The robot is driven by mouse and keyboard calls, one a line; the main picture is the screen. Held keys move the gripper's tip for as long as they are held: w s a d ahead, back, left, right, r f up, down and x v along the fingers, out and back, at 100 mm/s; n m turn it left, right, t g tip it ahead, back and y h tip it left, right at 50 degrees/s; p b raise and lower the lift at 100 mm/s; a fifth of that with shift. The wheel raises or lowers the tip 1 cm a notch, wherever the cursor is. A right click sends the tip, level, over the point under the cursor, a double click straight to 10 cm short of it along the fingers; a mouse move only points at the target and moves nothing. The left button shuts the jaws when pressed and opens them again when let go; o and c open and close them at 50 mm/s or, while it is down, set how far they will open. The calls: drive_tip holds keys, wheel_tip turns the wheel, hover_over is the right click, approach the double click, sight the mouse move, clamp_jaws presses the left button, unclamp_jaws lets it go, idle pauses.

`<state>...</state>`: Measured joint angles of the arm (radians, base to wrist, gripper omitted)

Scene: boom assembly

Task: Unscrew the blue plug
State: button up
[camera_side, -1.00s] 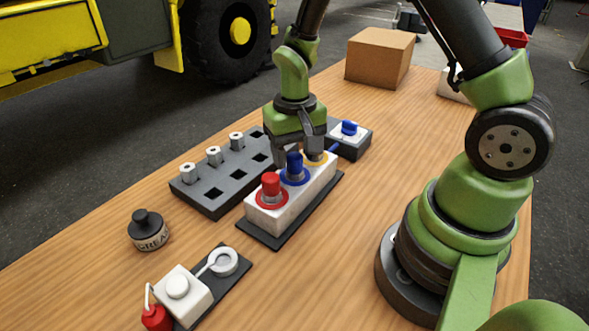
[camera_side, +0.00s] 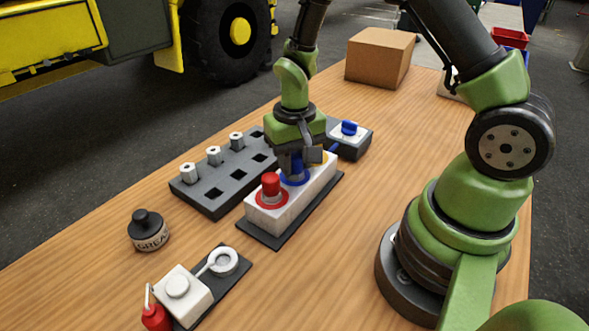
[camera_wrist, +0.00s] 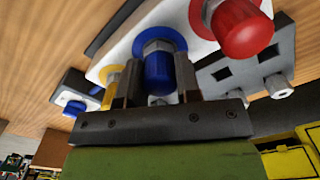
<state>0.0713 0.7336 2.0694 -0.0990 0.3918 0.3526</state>
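The blue plug (camera_wrist: 158,73) stands on the white block (camera_side: 313,190) inside a blue ring (camera_side: 294,180). In the side view the plug is mostly hidden by my gripper (camera_side: 295,172). In the wrist view my gripper (camera_wrist: 157,78) has one finger on each side of the plug. Narrow gaps seem to show between the fingers and the plug, so it looks open around it and not clamped.
The red plug (camera_side: 270,184) stands beside the blue one, close to my fingers. A yellow ring (camera_wrist: 110,74) lies on the other side. A dark rack (camera_side: 212,188) with several nuts, a grease pot (camera_side: 148,231) and a blue-handled valve box (camera_side: 349,138) stand around the block.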

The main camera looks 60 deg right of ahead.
drive_tip(key=n, duration=0.6)
drive_tip(key=shift+r+n, duration=0.1)
drive_tip(key=shift+n, duration=0.3)
drive_tip(key=n, duration=0.5)
drive_tip(key=n, duration=1.2)
drive_tip(key=shift+r, duration=0.1)
drive_tip(key=o, duration=0.9)
drive_tip(key=shift+o, duration=0.2)
